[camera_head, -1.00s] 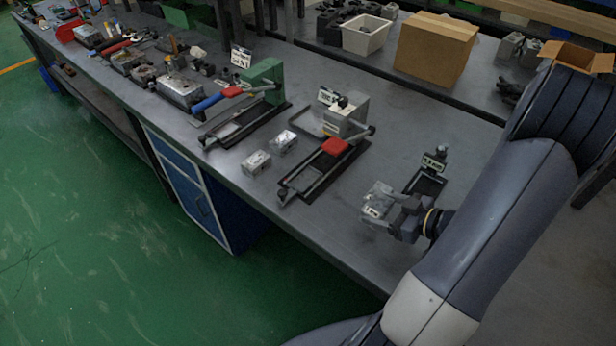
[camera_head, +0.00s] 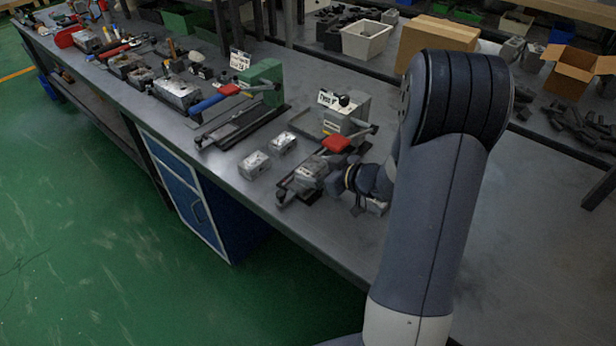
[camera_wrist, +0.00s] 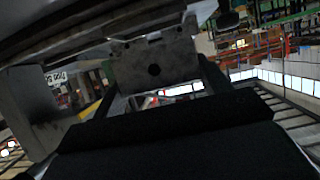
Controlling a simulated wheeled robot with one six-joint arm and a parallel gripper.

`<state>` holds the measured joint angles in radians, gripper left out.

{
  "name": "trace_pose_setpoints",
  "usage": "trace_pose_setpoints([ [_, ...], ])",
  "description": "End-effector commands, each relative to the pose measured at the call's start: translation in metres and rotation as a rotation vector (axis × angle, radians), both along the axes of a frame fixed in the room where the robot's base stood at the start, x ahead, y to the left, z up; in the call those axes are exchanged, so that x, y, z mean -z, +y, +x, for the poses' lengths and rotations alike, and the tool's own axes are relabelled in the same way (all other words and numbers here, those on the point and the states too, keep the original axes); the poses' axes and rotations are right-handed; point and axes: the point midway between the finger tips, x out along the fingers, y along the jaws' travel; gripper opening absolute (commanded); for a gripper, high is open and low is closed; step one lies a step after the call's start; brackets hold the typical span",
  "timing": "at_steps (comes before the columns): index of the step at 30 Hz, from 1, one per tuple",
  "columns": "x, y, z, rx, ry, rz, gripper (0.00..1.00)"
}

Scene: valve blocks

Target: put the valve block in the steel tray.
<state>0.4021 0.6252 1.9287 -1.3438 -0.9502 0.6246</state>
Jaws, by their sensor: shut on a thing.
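In the head view, my gripper (camera_head: 334,180) is shut on a grey metal valve block (camera_head: 309,174). The block is over the front part of a dark, narrow tray-like fixture (camera_head: 284,192) with a red handle (camera_head: 336,144) and a grey upright block (camera_head: 345,116) behind it. I cannot tell whether the held block touches the fixture. In the wrist view, a grey face of the held block (camera_wrist: 155,65) with a dark round hole shows between the fingers. No tray is clearly identifiable as the steel one. My arm hides the bench to the right.
Two loose valve blocks (camera_head: 254,165) (camera_head: 283,142) lie left of the fixture. A second dark fixture (camera_head: 240,127) with a blue handle (camera_head: 214,99) and green block stands further left. A white bin (camera_head: 366,37) and cardboard boxes (camera_head: 436,38) stand behind.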

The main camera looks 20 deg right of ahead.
Motion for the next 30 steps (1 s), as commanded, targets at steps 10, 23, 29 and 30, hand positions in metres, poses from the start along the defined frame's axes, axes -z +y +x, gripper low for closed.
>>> trace_pose_setpoints([
  [10,0.0,0.018,0.024,-0.003,-0.004,0.0,0.32],
  [23,0.031,0.016,0.023,0.001,-0.002,0.001,0.32],
  [29,0.03,0.016,0.023,0.001,-0.002,0.0,0.32],
  [30,0.031,0.016,0.023,0.001,-0.002,0.001,0.32],
])
